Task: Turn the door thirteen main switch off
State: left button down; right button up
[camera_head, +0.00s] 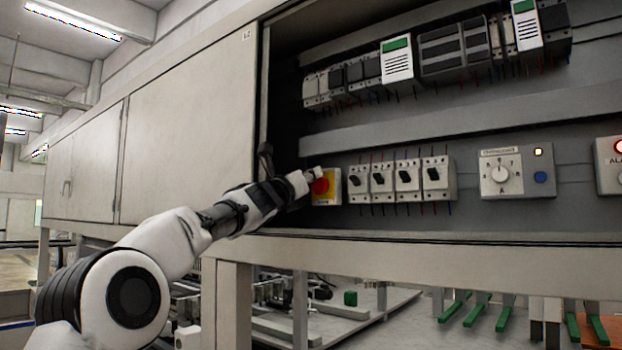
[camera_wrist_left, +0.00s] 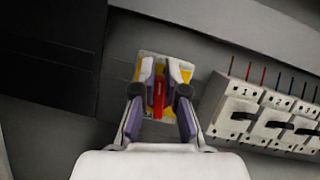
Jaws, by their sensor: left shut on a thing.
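The main switch (camera_head: 331,192) is a red handle on a yellow plate, at the left end of the lower row inside the open cabinet. In the left wrist view its red handle (camera_wrist_left: 159,92) stands upright between the two fingers, with the yellow plate (camera_wrist_left: 149,69) behind them. My left gripper (camera_head: 314,179) reaches in from the left and is shut on the red handle. Part of the switch is hidden by the fingers in both views. My right gripper is in neither view.
Several numbered breakers (camera_head: 399,180) with black levers stand just right of the switch. A rotary dial box (camera_head: 517,174) and another box (camera_head: 610,165) are further right. The cabinet's closed panel (camera_head: 190,120) stands to the left. Modules (camera_head: 397,60) line the upper row.

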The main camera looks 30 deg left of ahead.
pick_arm(q)
jog(key=shift+w+a+f+n+g+y+p, duration=0.1)
jog(key=shift+a+f+n+g+y+p, duration=0.5)
jog(key=shift+n, duration=2.45)
jog(key=shift+s+d+f+n+g+y+p, duration=0.15)
jog(key=shift+n+g+y+p, duration=0.95)
jog(key=shift+n, duration=2)
jog(key=shift+w+a+f+n+g+y+p, duration=0.25)
jog(key=shift+n+g+y+p, duration=0.6)
jog(key=shift+n, duration=2.2)
jog(key=shift+s+f, duration=0.1)
jog(key=shift+f, duration=0.1)
jog(key=c, duration=1.2)
grip_release()
jog(key=shift+w+d, duration=0.15)
jog(key=shift+w, duration=0.15)
jog(key=shift+s+r, duration=0.1)
jog(key=shift+s, duration=0.1)
